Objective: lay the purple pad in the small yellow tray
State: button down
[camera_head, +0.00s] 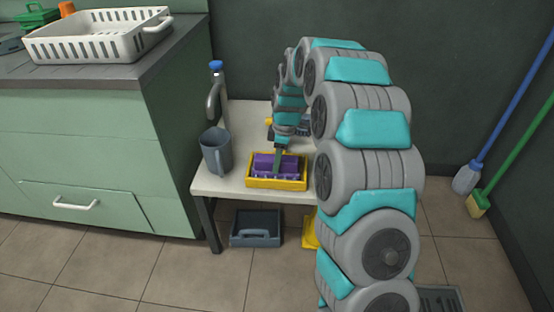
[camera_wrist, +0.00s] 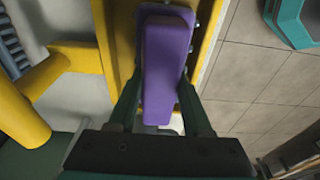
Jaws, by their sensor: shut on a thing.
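The purple pad (camera_head: 264,164) is within the outline of the small yellow tray (camera_head: 277,185), which stands on the white table. My gripper (camera_head: 279,160) reaches down over the tray. In the wrist view, the pad (camera_wrist: 166,60) is held between the two dark green fingers of my gripper (camera_wrist: 160,85). Yellow tray walls (camera_wrist: 121,40) run along both sides of the pad there. I cannot tell whether the pad touches the tray floor. The fingers hide part of the pad in the head view.
A grey bin (camera_head: 256,229) is under the table (camera_head: 226,186). The green cabinet (camera_head: 75,160) is at left, with a white basket (camera_head: 95,38) on top.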

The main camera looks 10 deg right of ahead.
jog(key=shift+f, duration=0.15)
jog(key=shift+c, duration=1.7)
grip_release()
jog(key=r, duration=0.3)
jog(key=d+r, duration=0.1)
jog(key=r, duration=0.7)
jog(key=shift+s+d+r+b, duration=0.1)
jog(key=shift+s+d+b, duration=0.15)
jog(key=shift+b, duration=0.15)
jog(key=s+a+r+m, duration=0.1)
jog(key=s+m, duration=0.1)
jog(key=s, duration=0.5)
jog(key=s+a+r+m+g, duration=0.1)
jog(key=s+r+m, duration=0.15)
jog(key=s, duration=0.55)
jog(key=s+a+m, duration=0.1)
jog(key=s+m, duration=0.1)
jog(key=s, duration=0.5)
jog(key=s+f+m+h, duration=0.1)
jog(key=s+m, duration=0.3)
jog(key=s, duration=0.6)
jog(key=s+d+f+m+g, duration=0.1)
jog(key=s+f+m, duration=0.2)
jog(key=s, duration=0.8)
jog(key=shift+d+f+m+h, duration=0.25)
jog(key=shift+m+h, duration=0.15)
jog(key=shift+m, duration=0.05)
